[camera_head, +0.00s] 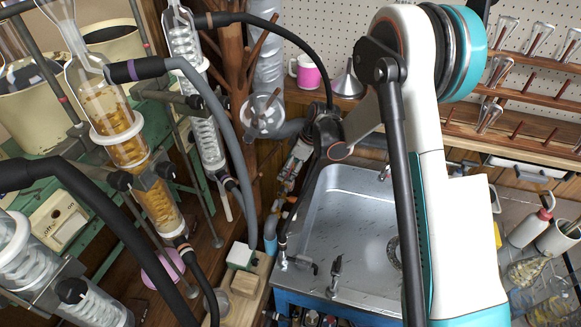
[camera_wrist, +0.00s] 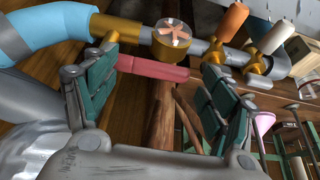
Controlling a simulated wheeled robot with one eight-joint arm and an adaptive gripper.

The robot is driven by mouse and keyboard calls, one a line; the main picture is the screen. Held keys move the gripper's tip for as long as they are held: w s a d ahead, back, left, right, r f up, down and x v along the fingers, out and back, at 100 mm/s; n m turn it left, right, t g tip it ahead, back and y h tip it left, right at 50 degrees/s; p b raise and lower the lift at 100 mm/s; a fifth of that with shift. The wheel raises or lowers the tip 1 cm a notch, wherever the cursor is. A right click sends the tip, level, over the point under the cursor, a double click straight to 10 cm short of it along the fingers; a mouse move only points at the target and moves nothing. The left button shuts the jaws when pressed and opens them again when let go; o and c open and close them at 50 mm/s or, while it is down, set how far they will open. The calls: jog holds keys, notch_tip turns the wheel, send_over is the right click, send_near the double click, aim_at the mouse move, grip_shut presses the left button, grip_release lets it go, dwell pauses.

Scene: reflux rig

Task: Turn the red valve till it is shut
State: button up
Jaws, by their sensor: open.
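The red valve's handle (camera_wrist: 152,68) is a pinkish-red bar in the wrist view. It lies roughly along the metal pipe, its left end at a brass fitting. My gripper (camera_wrist: 160,72) is open, with one green-padded finger on each side of the picture. The red handle shows between the fingers, beyond them; I cannot tell whether either finger touches it. In the head view my arm reaches down at the sink's left edge, and the valve is too small and covered to make out clearly.
An orange handle (camera_wrist: 235,20) and a white handle (camera_wrist: 281,36) sit on the same pipework, near the right finger. A round brass fitting (camera_wrist: 173,38) stands beside the red handle. A light blue hose (camera_wrist: 45,30) is at left. The metal sink (camera_head: 345,225) and glass condensers (camera_head: 130,140) flank my arm.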

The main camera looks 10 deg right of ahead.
jog(key=c, duration=1.5)
jog(key=shift+d, duration=0.1)
jog(key=shift+w+d+n+g+b, duration=0.2)
jog(key=shift+d+n+g, duration=0.5)
jog(key=shift+n, duration=0.85)
jog(key=shift+w+d+n+g+b, duration=0.15)
jog(key=shift+d+n+g, duration=0.35)
jog(key=shift+d+n, duration=0.7)
jog(key=shift+w+d+n+g+b, duration=0.15)
jog(key=shift+d+n+g, duration=0.4)
jog(key=shift+n, duration=1.3)
jog(key=o, duration=1.5)
